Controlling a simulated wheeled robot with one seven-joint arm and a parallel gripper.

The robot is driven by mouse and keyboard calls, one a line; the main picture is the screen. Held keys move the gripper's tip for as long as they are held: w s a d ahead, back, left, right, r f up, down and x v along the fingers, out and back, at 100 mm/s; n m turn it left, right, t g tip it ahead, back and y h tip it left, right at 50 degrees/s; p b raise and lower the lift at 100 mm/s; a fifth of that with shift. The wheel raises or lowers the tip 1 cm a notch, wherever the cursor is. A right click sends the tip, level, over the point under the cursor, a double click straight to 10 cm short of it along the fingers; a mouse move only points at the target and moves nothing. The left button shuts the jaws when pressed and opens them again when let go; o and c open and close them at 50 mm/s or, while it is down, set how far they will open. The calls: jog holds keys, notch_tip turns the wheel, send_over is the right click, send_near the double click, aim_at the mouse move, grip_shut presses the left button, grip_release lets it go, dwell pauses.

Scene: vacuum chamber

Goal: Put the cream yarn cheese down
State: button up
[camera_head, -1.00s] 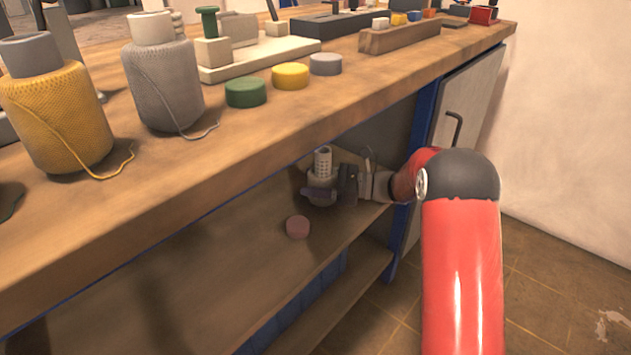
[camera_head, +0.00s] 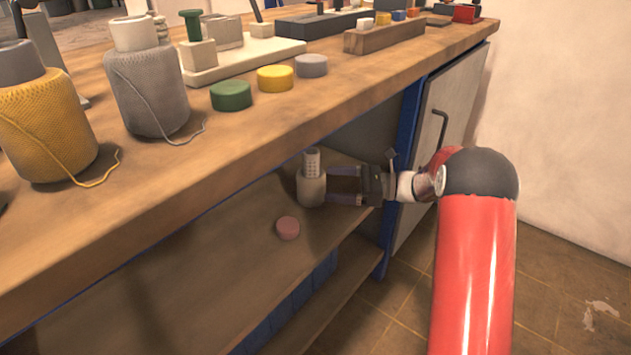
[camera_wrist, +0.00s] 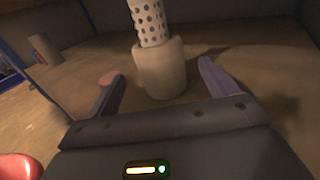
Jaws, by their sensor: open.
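The cream yarn cheese (camera_head: 312,188) stands upright on the shelf under the workbench, its perforated tube pointing up. It also shows in the wrist view (camera_wrist: 165,72), just ahead of my fingers. My gripper (camera_head: 331,185) is open and empty, to the right of the cheese in the head view. In the wrist view my two fingers (camera_wrist: 162,75) are spread, one on each side of the cheese's near part, with visible gaps between them and it.
A pink disc (camera_head: 288,228) lies on the shelf (camera_head: 215,265) near the cheese. The workbench top (camera_head: 235,140) overhangs the shelf, and a cabinet door (camera_head: 440,130) stands to the right. The shelf's left part looks clear.

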jog(key=shift+s+d, duration=0.2)
jog(key=shift+d, duration=1.65)
jog(key=s+a+r+n+g+h, duration=0.1)
jog(key=s+r+n+h, duration=0.3)
jog(key=s, duration=0.5)
jog(key=s+a+r+n+g+h, duration=0.1)
jog(key=s+r+n+h, duration=0.3)
jog(key=s, duration=0.6)
jog(key=s+d+n+t+h, duration=0.3)
jog(key=s+d+n+h, duration=0.1)
jog(key=s, duration=0.3)
jog(key=s+d+f+n+t+h, duration=0.1)
jog(key=s+d+n+t+h, duration=0.2)
jog(key=s+d+n+h, duration=0.2)
jog(key=s+n+h, duration=0.1)
jog(key=s, duration=0.2)
jog(key=shift+s+d+n, duration=0.15)
jog(key=shift+d+n, duration=0.15)
jog(key=shift+n, duration=0.1)
notch_tip(320, 180, up, 6)
jog(key=p, duration=0.6)
jog(key=shift+f, duration=0.1)
